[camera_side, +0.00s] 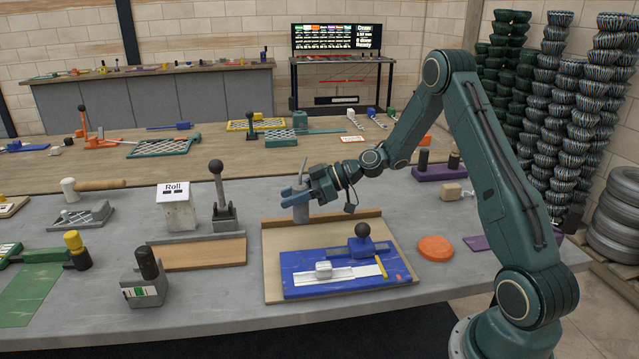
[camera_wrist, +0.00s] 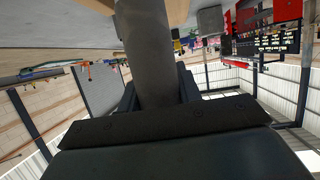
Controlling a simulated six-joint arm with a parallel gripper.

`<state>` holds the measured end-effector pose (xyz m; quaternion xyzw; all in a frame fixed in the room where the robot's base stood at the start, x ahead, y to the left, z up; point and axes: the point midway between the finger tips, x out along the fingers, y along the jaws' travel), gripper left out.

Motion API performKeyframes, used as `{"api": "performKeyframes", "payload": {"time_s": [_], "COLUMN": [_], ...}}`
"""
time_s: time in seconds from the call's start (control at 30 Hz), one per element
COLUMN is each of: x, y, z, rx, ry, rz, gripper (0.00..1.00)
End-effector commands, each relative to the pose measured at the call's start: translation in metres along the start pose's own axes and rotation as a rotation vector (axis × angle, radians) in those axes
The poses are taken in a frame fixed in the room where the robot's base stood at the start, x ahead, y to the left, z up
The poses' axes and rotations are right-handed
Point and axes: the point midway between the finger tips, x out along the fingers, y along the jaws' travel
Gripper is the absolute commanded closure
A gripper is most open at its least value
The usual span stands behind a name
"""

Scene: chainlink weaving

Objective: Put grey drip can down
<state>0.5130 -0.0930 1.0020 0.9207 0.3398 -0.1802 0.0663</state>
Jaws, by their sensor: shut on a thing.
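The grey drip can (camera_side: 301,210) is upright in the side view, with its thin spout pointing up, just behind the wooden board. My gripper (camera_side: 296,196) comes in from the right and is shut around the can's upper body. In the wrist view the can (camera_wrist: 150,50) is a dark grey cylinder between the fingers of my gripper (camera_wrist: 158,95). Whether the can's base touches the bench is hard to tell.
A wooden board (camera_side: 272,258) with a raised back edge holds a blue jig (camera_side: 300,285) in front of the can. A black-knobbed lever (camera_side: 222,200) and the Roll box (camera_side: 176,208) stand to the left. An orange disc (camera_side: 435,248) lies to the right.

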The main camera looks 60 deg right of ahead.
Motion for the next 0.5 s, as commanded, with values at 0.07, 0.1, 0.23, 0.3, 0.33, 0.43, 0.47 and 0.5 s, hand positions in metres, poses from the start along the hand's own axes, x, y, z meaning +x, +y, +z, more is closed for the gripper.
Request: {"api": "performKeyframes", "payload": {"time_s": [0.07,0.1,0.23,0.3,0.33,0.43,0.47,0.5], "x": [0.004,0.005,0.007,0.008,0.008,0.008,0.008,0.009], "y": [0.000,0.000,0.000,0.000,0.000,0.000,0.000,0.000], "z": [0.009,0.012,0.018,0.019,0.018,0.019,0.020,0.022], "rx": [0.002,0.001,0.000,-0.001,-0.001,0.000,0.000,0.000], "ry": [0.001,0.001,0.001,0.001,0.001,0.001,0.001,0.001], "rz": [0.000,0.000,0.000,0.001,0.001,0.001,0.000,0.000], "gripper": [0.93,0.93,0.93,0.93,0.93,0.93,0.93,0.93]}}
